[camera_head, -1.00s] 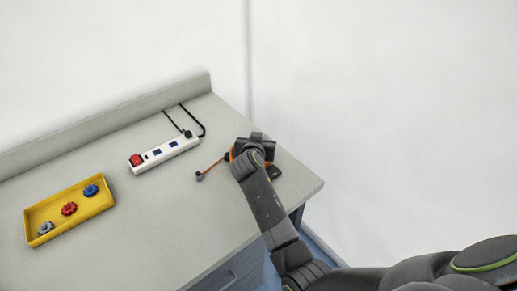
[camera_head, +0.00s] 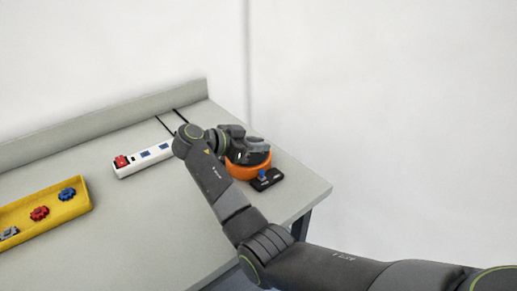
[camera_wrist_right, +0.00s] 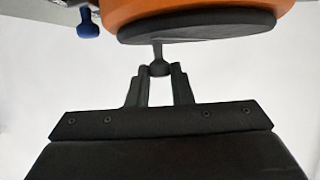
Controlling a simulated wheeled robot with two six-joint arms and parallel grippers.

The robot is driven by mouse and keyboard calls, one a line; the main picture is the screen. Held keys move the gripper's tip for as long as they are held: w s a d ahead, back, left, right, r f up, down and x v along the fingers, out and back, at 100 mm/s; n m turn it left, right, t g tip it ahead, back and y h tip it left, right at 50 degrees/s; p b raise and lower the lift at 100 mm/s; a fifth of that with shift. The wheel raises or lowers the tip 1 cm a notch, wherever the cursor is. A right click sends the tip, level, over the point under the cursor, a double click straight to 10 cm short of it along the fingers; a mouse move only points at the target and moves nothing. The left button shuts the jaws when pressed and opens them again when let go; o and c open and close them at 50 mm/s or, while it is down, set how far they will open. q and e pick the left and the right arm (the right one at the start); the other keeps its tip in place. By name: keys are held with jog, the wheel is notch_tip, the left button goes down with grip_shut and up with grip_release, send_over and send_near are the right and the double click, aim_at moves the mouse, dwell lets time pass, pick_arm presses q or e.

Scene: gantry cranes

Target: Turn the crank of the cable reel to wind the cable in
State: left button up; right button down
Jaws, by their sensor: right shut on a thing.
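The cable reel (camera_head: 252,171) is an orange drum on a dark base near the right end of the bench. It also shows from close up in the wrist view (camera_wrist_right: 190,12), with a dark disc on its face. My right gripper (camera_head: 243,147) is over the reel. In the wrist view its two fingers (camera_wrist_right: 159,76) are shut on the dark knob of the crank (camera_wrist_right: 158,53), whose thin stem meets the disc. The orange cable does not show now; my arm covers the bench left of the reel. My left gripper is not in view.
A white power strip (camera_head: 145,160) with a red switch lies left of my arm, black cords behind it. A yellow tray (camera_head: 55,222) with several small knobs stands at the left. The bench front (camera_head: 150,245) is clear. A blue piece (camera_head: 262,174) sits by the reel base.

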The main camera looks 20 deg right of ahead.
jog(key=shift+s+a+r+m+g+p, duration=0.15)
jog(key=shift+a+m+g+p, duration=0.1)
jog(key=shift+m+g+p, duration=1.05)
jog(key=shift+g+p, duration=0.2)
jog(key=shift+p, duration=0.2)
jog(key=shift+a+g, duration=0.1)
jog(key=shift+g, duration=0.2)
jog(key=shift+s+f+p, duration=0.1)
jog(key=shift+f+p, duration=0.15)
jog(key=shift+p, duration=0.05)
jog(key=c, duration=1.3)
grip_release()
jog(key=shift+r, duration=0.1)
